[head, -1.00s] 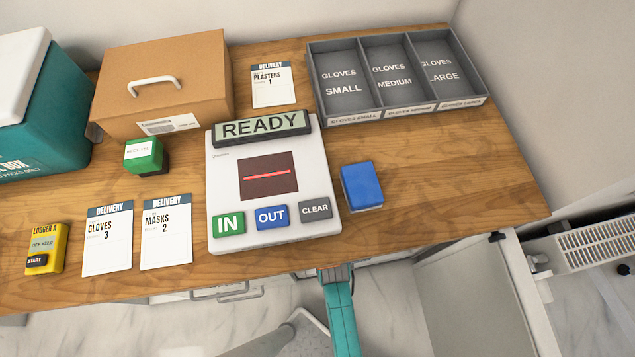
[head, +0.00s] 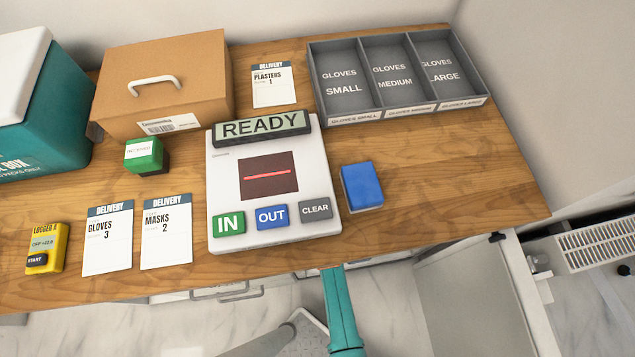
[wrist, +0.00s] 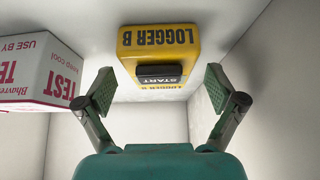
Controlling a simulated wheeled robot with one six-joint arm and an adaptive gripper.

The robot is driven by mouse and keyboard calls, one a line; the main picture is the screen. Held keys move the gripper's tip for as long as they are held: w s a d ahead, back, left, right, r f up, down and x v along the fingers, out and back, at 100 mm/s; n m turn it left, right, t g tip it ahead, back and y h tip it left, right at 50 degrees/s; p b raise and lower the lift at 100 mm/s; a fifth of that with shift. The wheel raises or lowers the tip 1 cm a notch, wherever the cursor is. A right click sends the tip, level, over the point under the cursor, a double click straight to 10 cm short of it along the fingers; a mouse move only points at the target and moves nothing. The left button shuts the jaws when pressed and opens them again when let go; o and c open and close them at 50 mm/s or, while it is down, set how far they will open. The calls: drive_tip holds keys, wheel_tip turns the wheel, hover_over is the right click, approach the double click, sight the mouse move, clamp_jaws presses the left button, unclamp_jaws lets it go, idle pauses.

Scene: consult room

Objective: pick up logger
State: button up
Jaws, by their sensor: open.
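In the wrist view a yellow logger marked LOGGER B (wrist: 188,40), with a black START button (wrist: 159,73), appears upside down at the top centre. My gripper (wrist: 160,90) is open and empty. Its two fingers are spread to the lower left and lower right of the logger, and I see no contact. Another yellow logger, marked LOGGER A (head: 47,240), lies at the left front of the wooden desk in the head view. My gripper is hidden in the head view; only part of my teal arm shows below the desk edge.
Pale walls surround my gripper in the wrist view. A white and pink TEST box (wrist: 40,75) stands close to the left finger. On the desk (head: 440,190) are a READY panel (head: 222,180), a cardboard box (head: 190,80), a blue block (head: 361,186) and a glove tray (head: 345,115).

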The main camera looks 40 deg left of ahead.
drive_tip(key=shift+f, duration=0.15)
drive_tip(key=c, duration=1.4)
drive_tip(key=shift+o, duration=0.2)
drive_tip(key=shift+r, duration=0.7)
wheel_tip(320, 180, up, 2)
drive_tip(key=shift+r, duration=0.2)
drive_tip(key=s+d, duration=1.1)
drive_tip(key=d, duration=0.2)
drive_tip(key=shift+s+d, duration=0.3)
drive_tip(key=shift+s, duration=0.05)
